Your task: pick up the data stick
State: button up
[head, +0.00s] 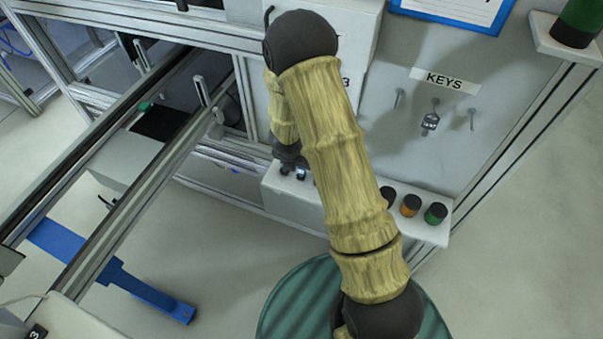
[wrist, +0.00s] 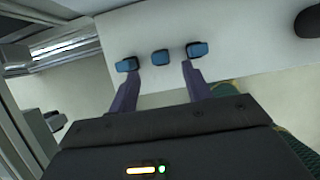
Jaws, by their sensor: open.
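The data stick, a small blue block with dark edges (wrist: 160,57), lies on a white ledge (wrist: 235,30) in the wrist view. My gripper (wrist: 161,62) is open, with one purple finger on each side of it. The finger ends look blue and dark, much like the block, and gaps show on both sides. I cannot tell how high the fingertips are above the ledge. In the head view my gripper (head: 291,160) is over the ledge's left part, mostly hidden by my arm. Small blue spots show there, but I cannot tell stick from fingertips.
Several dark and coloured cylinders, including an orange-banded one (head: 410,206), stand on the ledge to the right. A KEYS panel (head: 444,80) with hooks and a hanging key tag (head: 430,122) is behind. Conveyor rails (head: 150,190) run at the left.

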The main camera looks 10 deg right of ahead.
aim_at(301, 172)
jog(key=shift+x, duration=0.9)
jog(key=shift+p+x, duration=0.9)
jog(key=shift+x, duration=1.7)
jog(key=c, duration=1)
